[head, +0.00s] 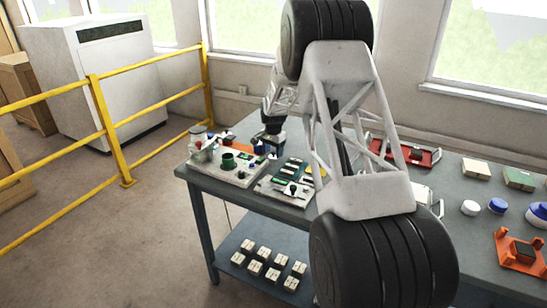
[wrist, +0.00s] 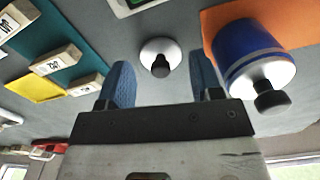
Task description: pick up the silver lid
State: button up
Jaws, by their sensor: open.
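The silver lid (wrist: 160,46), a small pale round disc with a black knob, lies on the grey tabletop in the wrist view. My gripper (wrist: 161,72) is open, with one blue finger to each side of the knob in the picture. No contact with the lid shows, and the fingers look empty.
A blue canister (wrist: 243,48) with a white, black-knobbed end is close right of the lid by an orange mat (wrist: 295,25). Tan blocks (wrist: 58,60) sit on a teal mat (wrist: 92,45) at left.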

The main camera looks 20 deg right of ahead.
jog(key=shift+f, duration=0.6)
jog(key=shift+c, duration=0.2)
jog(key=c, duration=0.6)
jog(key=shift+r, duration=0.15)
jog(key=shift+r, duration=0.45)
jog(key=shift+s+r, duration=0.15)
jog(key=shift+r, duration=0.45)
jog(key=shift+s+r, duration=0.15)
jog(key=shift+r, duration=0.45)
jog(key=s, duration=0.5)
jog(key=s+a+r, duration=0.1)
jog(key=s, duration=0.4)
jog(key=s+a, duration=0.1)
jog(key=s, duration=0.4)
jog(key=shift+s+a+r, duration=0.1)
jog(key=shift+a+r, duration=0.05)
jog(key=shift+r, duration=0.05)
